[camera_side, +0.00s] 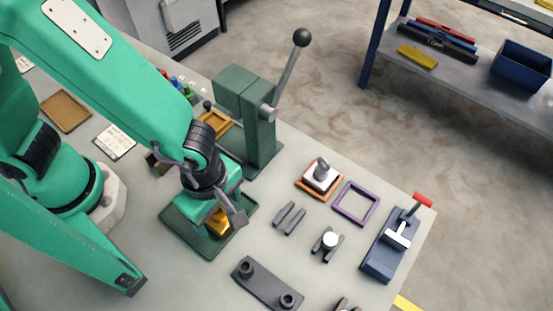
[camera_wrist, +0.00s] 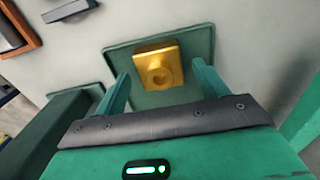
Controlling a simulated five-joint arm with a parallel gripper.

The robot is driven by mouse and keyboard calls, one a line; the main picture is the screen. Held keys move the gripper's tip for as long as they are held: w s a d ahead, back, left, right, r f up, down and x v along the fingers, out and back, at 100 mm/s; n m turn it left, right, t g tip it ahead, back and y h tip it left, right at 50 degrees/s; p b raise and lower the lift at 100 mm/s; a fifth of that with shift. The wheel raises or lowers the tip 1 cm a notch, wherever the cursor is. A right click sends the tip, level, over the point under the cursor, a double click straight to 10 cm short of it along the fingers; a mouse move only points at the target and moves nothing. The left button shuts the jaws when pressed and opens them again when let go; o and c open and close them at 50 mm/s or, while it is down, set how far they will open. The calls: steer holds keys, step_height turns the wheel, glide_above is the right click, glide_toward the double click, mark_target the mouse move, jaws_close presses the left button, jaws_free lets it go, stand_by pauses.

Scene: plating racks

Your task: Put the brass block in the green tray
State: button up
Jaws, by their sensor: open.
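The brass block (camera_wrist: 157,66) is a yellow square piece with a round boss and hole. It lies inside the green tray (camera_wrist: 198,44) in the wrist view. In the side view the brass block (camera_side: 217,221) shows partly under my gripper, over the green tray (camera_side: 208,249). My gripper (camera_wrist: 160,82) is open, with its two green fingers apart on either side of the block's near end. The block looks clear of both fingers. My gripper (camera_side: 222,212) hides part of the block and tray in the side view.
A green lever press (camera_side: 262,130) stands just behind the tray. An orange-based fixture (camera_side: 320,178), a purple frame (camera_side: 356,203), a blue clamp (camera_side: 388,248) and a dark two-post plate (camera_side: 266,284) sit to the right. Bare table lies between them.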

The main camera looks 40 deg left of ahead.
mark_target(220, 215)
step_height(220, 215, up, 11)
steer(key=shift+r, duration=0.2)
stand_by(0.5)
steer(key=shift+w, duration=0.1)
stand_by(0.5)
steer(key=w+a+r+m+t+h, duration=0.1)
steer(key=w+a+r+m, duration=0.2)
steer(key=w+a+m, duration=0.15)
steer(key=w+a+r+m+t, duration=0.1)
steer(key=w+a+r+m, duration=0.2)
steer(key=a, duration=0.3)
steer(key=a+r+m+t+y, duration=0.1)
steer(key=a+r+m+t, duration=0.2)
steer(key=a+m, duration=0.7)
steer(key=a+r, duration=0.1)
steer(key=a, duration=0.3)
steer(key=shift+s+a+r+t, duration=0.2)
steer(key=shift+s+a+t, duration=0.1)
steer(key=shift+s+a, duration=0.1)
